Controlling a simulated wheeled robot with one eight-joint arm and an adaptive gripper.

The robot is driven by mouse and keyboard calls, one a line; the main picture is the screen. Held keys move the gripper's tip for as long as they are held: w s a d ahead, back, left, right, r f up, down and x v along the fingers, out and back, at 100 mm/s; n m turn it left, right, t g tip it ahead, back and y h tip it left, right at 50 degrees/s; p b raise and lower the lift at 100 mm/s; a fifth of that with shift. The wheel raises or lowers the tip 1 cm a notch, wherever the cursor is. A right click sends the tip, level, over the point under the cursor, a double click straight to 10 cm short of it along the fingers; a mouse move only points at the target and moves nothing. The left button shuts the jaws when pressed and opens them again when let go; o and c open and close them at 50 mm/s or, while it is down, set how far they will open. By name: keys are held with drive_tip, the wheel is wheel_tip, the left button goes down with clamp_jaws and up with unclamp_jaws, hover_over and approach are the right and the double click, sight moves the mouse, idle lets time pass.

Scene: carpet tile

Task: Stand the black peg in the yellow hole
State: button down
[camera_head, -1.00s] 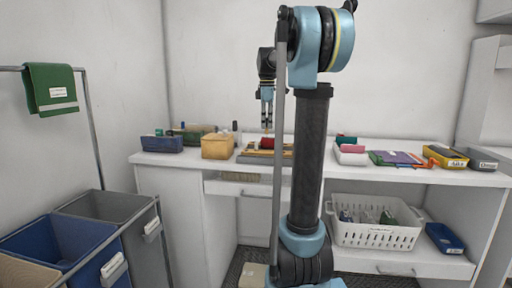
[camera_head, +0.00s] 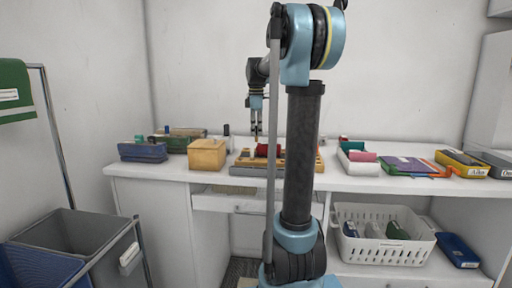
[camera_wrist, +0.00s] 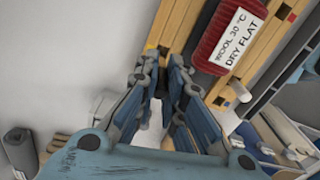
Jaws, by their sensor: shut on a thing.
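My gripper (camera_head: 256,138) points down above the wooden board (camera_head: 246,161) at the back of the white counter. In the wrist view my gripper (camera_wrist: 162,84) has its fingers close together around a narrow dark piece, which I take to be the black peg (camera_wrist: 155,88); the fingers hide most of it. A small yellow mark (camera_wrist: 150,47) shows on the board just beyond the fingertips, probably at the yellow hole; the opening itself is not clear. A red square (camera_wrist: 291,17) marks another spot on the board.
A tan box (camera_head: 207,155) and a blue bin (camera_head: 142,152) stand to the left. A pink-and-white container (camera_head: 360,162) stands to the right.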

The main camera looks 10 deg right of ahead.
drive_tip(key=shift+f, duration=2.75)
drive_tip(key=shift+f, duration=0.15)
drive_tip(key=c, duration=2)
unclamp_jaws()
drive_tip(key=shift+o, duration=0.2)
wheel_tip(320, 180, up, 12)
drive_tip(key=shift+s+r, duration=0.1)
drive_tip(key=shift+r, duration=0.05)
